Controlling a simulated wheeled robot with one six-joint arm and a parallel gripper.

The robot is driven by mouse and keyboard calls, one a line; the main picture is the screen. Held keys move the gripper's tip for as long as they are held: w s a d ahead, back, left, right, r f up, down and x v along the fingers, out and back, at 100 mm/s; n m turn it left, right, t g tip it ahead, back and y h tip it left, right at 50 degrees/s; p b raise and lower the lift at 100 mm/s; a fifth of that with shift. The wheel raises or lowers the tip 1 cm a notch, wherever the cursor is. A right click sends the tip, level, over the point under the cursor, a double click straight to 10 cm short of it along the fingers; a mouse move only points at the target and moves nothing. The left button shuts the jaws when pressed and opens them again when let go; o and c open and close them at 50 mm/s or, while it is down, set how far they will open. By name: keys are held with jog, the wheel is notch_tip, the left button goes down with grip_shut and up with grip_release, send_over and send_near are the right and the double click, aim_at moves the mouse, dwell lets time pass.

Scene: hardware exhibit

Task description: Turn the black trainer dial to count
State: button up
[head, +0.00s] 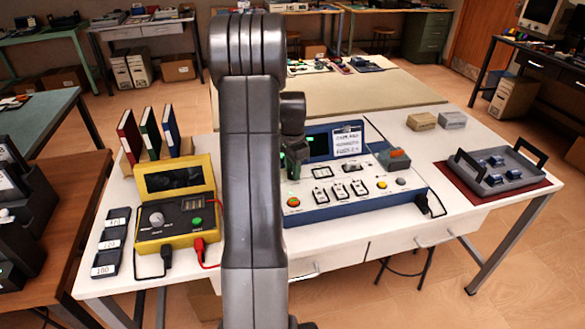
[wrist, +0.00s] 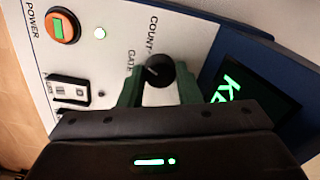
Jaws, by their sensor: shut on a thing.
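The trainer is a blue and white console (head: 335,205) on the white table, and its panel also fills the wrist view (wrist: 75,50). Its black dial (wrist: 159,69) shows in the wrist view beside the printed words COUNT and GATE. A short pale mark on the dial lies left of its middle; I cannot tell exactly which word it points at. My gripper (wrist: 160,88) is shut on the dial, with one green finger on each side. In the head view my arm and gripper (head: 291,165) cover the dial.
An orange POWER button (wrist: 62,26), a lit lamp (wrist: 100,33) and a rocker switch (wrist: 70,90) lie left of the dial; a dark screen (wrist: 250,95) lies right. A yellow meter (head: 175,205) and a grey tray (head: 505,190) flank the trainer.

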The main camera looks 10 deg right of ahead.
jog(key=shift+m, duration=1.7)
jog(key=o, duration=1)
notch_tip(320, 180, up, 14)
jog(key=shift+f, duration=0.1)
notch_tip(320, 180, down, 14)
jog(key=shift+r, duration=0.1)
